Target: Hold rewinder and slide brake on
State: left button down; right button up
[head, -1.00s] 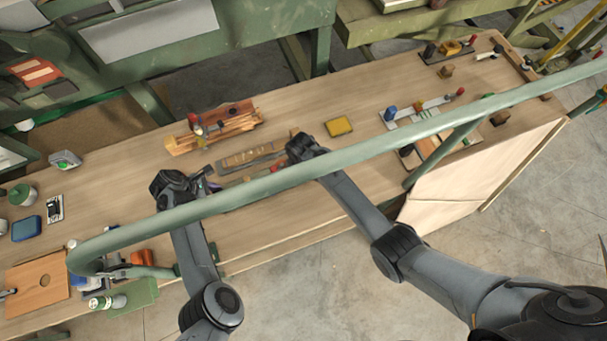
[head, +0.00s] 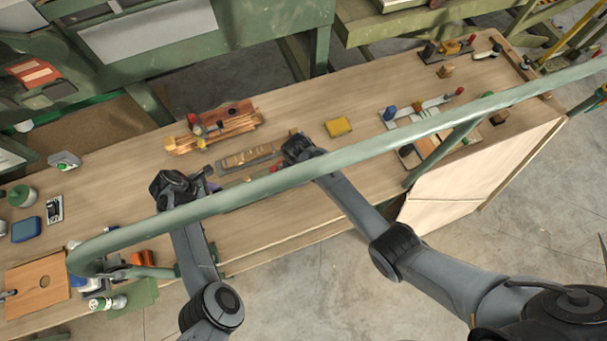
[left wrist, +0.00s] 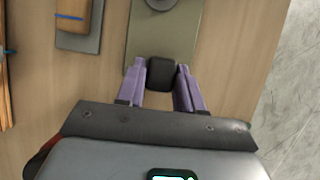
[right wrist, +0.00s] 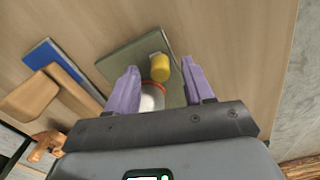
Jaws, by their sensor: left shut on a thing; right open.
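In the left wrist view my left gripper (left wrist: 160,85) is shut on a dark block (left wrist: 160,73) at the near end of a grey-green plate (left wrist: 168,32), which I take to be the rewinder. A round metal part (left wrist: 160,4) shows at the top edge. In the right wrist view my right gripper (right wrist: 160,85) is open. A white cylinder (right wrist: 150,98) with a red ring (right wrist: 158,88) stands between its fingers; contact cannot be told. A yellow knob (right wrist: 161,67) lies just beyond on the grey-green plate (right wrist: 130,56). In the head view the green rail partly hides this device.
The green rail (head: 390,133) crosses in front of the bench (head: 300,110). A wooden assembly (head: 215,127) and a grey tray with a wooden block (head: 247,158) lie behind the grippers. A yellow pad (head: 338,126) lies farther right. Bare wood surrounds it.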

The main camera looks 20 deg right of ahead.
jog(key=shift+r, duration=0.15)
notch_tip(320, 180, up, 12)
dwell(0.6)
pick_arm(q)
jog(key=c, duration=0.6)
grip_release()
jog(key=shift+c, duration=0.2)
jog(key=v, duration=1.2)
jog(key=shift+s+r, duration=0.1)
